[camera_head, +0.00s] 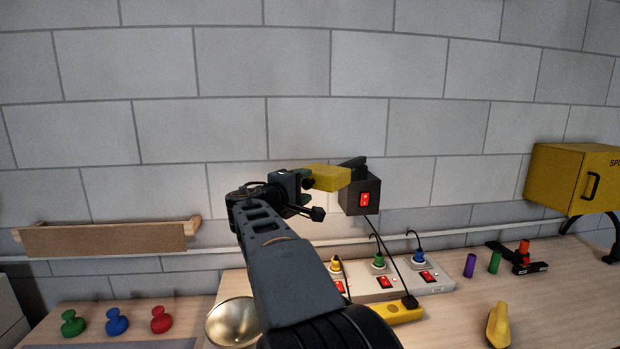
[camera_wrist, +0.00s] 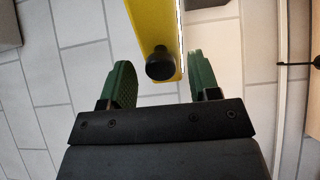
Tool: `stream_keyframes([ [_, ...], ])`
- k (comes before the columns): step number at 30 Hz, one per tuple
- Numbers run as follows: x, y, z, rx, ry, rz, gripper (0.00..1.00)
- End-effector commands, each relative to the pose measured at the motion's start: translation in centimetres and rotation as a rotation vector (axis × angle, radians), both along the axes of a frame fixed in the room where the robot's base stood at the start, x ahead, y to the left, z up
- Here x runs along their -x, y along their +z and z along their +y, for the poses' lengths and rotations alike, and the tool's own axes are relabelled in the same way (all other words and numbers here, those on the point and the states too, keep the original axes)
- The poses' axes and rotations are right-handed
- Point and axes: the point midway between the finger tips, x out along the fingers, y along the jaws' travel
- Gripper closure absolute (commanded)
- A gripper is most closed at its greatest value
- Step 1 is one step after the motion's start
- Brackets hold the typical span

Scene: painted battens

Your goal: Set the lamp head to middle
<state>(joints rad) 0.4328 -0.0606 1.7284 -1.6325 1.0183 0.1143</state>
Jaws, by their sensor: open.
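The lamp head, a yellow bar (camera_head: 328,178), sticks out to the left from a dark box (camera_head: 360,197) with a red switch (camera_head: 365,199) in front of the wall. In the wrist view the yellow bar (camera_wrist: 153,22) runs in from the top and carries a round black knob (camera_wrist: 160,66) at its near end. My gripper (camera_head: 306,184) is at the bar's left end. In the wrist view its two green fingers (camera_wrist: 159,78) are apart, with the knob between them in the picture and a gap on each side. Contact cannot be told.
Below are a power strip (camera_head: 382,293) with coloured plugs and cords, and a yellow bar-shaped block (camera_head: 404,314). A brass bowl (camera_head: 232,322) and coloured knobs (camera_head: 117,321) stand at left. A yellow cabinet (camera_head: 568,180) is at right. The wall above is clear.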

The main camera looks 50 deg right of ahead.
Motion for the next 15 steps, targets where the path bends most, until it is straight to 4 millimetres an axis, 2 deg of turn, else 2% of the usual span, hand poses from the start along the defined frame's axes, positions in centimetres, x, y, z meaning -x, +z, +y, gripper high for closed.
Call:
stream_keyframes([
  [6,-0.4,0.1,-2.5,-0.001,0.001,0.000,0.44],
  [15,-0.5,-0.1,-3.5,-0.001,0.003,-0.001,0.44],
])
